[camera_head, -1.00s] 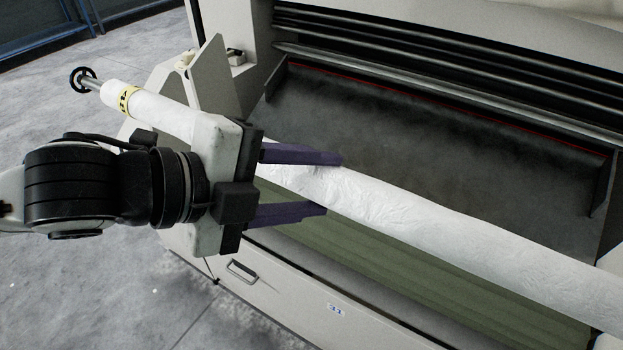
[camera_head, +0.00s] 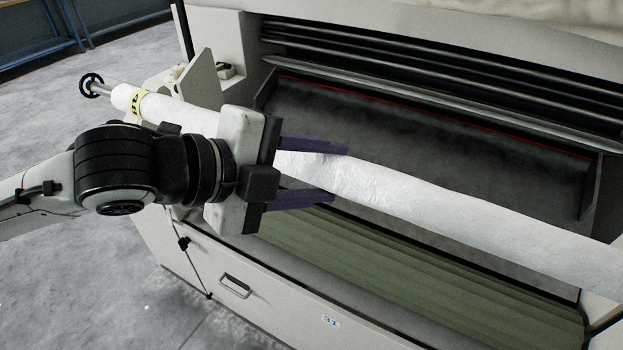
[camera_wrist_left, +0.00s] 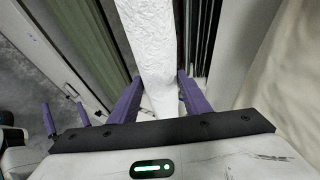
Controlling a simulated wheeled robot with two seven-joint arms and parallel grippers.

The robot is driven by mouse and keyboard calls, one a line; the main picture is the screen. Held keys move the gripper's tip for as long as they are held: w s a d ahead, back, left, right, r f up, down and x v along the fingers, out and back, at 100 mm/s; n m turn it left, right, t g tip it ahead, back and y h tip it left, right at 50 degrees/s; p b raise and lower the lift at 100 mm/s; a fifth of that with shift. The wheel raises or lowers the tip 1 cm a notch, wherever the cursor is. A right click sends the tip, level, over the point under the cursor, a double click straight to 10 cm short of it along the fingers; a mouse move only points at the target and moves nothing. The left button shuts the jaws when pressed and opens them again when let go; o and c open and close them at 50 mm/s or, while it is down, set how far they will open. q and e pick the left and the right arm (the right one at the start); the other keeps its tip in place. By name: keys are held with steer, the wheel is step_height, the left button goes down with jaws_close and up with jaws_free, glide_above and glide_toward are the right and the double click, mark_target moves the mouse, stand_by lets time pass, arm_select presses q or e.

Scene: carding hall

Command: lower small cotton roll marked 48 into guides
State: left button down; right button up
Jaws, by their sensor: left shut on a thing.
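The long white cotton roll (camera_head: 400,192) lies slantwise across the front of the machine. A yellow band (camera_head: 139,102) with black marks too small to read is near its left end, where a metal shaft ends in a black ring (camera_head: 91,85). My left gripper (camera_head: 340,173) is shut on the roll, with purple fingers above and below it; the left wrist view shows the roll (camera_wrist_left: 150,45) between them. The left guide bracket (camera_head: 204,78) stands behind the roll's left end. In the left wrist view, two purple fingers of my right gripper (camera_wrist_left: 66,116) stand apart and empty.
The pale machine (camera_head: 255,265) has a dark sloping tray (camera_head: 420,125) behind the roll and green cloth (camera_head: 400,255) below it. A side bracket (camera_head: 604,312) is at the right edge. Open concrete floor (camera_head: 90,280) lies to the left.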

arm_select(q)
steer(key=w+d, duration=0.3)
steer(key=w, duration=0.4)
steer(key=w+d, duration=0.4)
steer(key=w, duration=0.4)
steer(key=shift+d+r, duration=0.25)
steer(key=shift+r, duration=0.05)
stand_by(0.4)
steer(key=shift+w, duration=0.1)
steer(key=shift+f, duration=0.1)
steer(key=shift+f+b, duration=0.65)
steer(key=shift+f, duration=2.25)
step_height(320, 180, down, 6)
steer(key=b, duration=0.1)
steer(key=shift+b, duration=0.4)
steer(key=shift+f, duration=0.1)
